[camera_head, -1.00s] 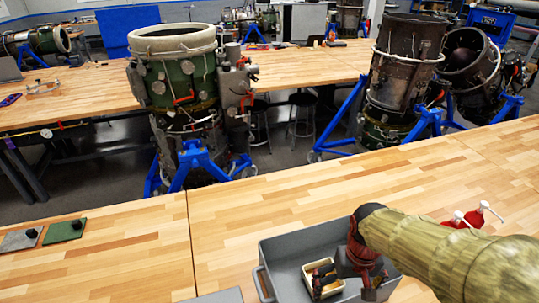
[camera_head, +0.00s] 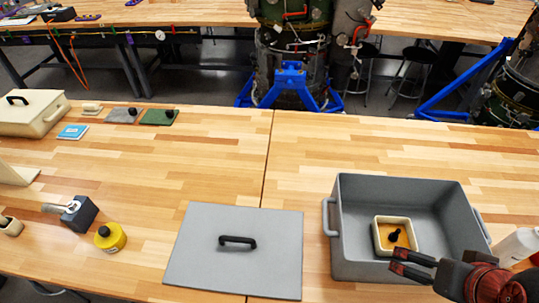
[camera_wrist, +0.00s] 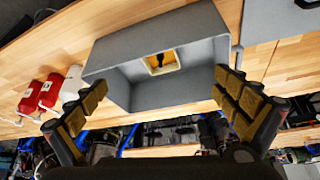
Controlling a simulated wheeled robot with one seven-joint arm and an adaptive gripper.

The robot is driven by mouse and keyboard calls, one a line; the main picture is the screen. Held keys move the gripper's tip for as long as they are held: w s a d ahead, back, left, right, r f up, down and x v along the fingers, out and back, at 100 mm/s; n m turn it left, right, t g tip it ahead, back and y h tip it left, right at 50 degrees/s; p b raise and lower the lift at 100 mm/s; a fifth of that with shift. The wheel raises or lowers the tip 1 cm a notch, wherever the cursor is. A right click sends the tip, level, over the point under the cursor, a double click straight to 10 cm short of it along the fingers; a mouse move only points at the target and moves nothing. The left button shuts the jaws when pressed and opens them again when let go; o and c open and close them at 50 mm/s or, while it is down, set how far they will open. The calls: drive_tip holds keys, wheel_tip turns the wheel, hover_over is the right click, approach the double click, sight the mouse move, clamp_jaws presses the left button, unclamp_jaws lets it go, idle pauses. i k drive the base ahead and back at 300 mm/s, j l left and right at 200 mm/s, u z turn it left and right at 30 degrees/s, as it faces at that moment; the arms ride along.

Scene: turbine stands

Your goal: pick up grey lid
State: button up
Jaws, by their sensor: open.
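The grey lid (camera_head: 215,262) is a large flat rectangular plate with a black handle (camera_head: 238,241) on top. It lies flat on the wooden bench, left of the grey bin, in the head view. A grey edge of what looks like the lid shows at the upper right of the wrist view (camera_wrist: 275,30). My gripper (camera_head: 412,265) is open and empty at the lower right of the head view, over the near part of the bin. In the wrist view its fingers (camera_wrist: 155,112) are spread wide, with the bin beyond and between them. The gripper is apart from the lid.
The open grey bin (camera_head: 350,262) holds a small cream tray (camera_head: 413,231) with a dark-handled item. Bottles stand right of the bin (camera_head: 520,246). A yellow container (camera_head: 110,238) and a dark block (camera_head: 78,214) stand left of the lid. A cream box (camera_head: 35,118) sits far left.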

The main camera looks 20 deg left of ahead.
sight(247, 251)
drive_tip(key=u, duration=1.85)
drive_tip(key=z, duration=1.75)
drive_tip(key=u, duration=1.75)
drive_tip(key=i+j+u, duration=0.2)
drive_tip(key=j, duration=0.25)
drive_tip(key=j+u, duration=0.2)
drive_tip(key=j, duration=0.2)
drive_tip(key=i, duration=0.05)
